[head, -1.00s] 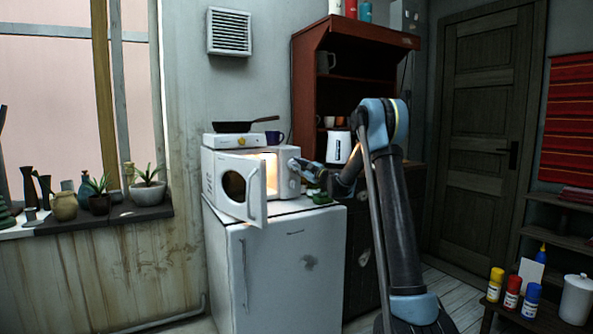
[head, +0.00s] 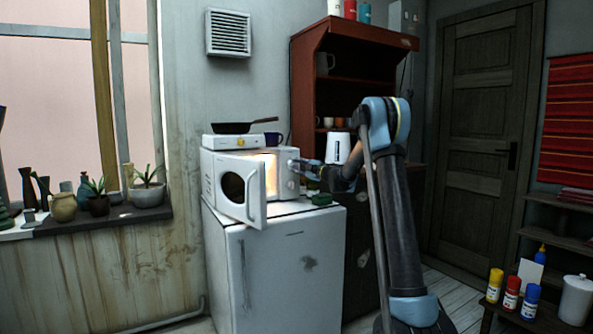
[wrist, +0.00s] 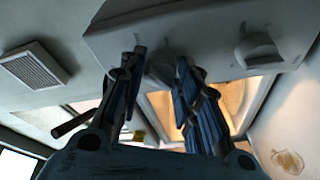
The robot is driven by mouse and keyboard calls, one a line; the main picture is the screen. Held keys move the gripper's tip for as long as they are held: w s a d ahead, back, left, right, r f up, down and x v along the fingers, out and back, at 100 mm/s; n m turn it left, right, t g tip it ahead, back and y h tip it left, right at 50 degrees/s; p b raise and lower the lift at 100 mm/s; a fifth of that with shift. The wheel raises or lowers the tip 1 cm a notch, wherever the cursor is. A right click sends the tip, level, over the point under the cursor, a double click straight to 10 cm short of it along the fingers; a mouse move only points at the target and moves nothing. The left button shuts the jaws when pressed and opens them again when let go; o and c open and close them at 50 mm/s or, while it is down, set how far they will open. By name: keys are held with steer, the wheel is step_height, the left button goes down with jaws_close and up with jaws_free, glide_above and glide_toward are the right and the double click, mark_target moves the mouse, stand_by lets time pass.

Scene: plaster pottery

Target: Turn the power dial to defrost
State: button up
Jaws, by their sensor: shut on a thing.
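The white microwave (head: 210,172) stands on the fridge with its door (head: 254,205) swung open and its inside lit. Its control panel has two dials, one above the other. My gripper (head: 297,163) is at the upper dial, which it largely hides in the head view. In the wrist view, my gripper's two fingers (wrist: 161,60) stand on either side of that dial (wrist: 161,72) and are shut on it. The lower dial (wrist: 257,50) is free, to the right in the wrist view. Dial markings are too small to read, so the setting cannot be told.
The fridge (head: 285,260) carries a green object (head: 322,199) near its right edge, below my wrist. A red-brown cupboard (head: 303,80) stands behind my arm.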

steer(key=shift+s+a, duration=0.1)
steer(key=shift+a, duration=0.1)
steer(key=o, duration=1.1)
steer(key=shift+c, duration=0.2)
steer(key=shift+d, duration=0.3)
steer(key=v, duration=1.1)
steer(key=shift+s+f, duration=0.2)
steer(key=shift+d, duration=0.15)
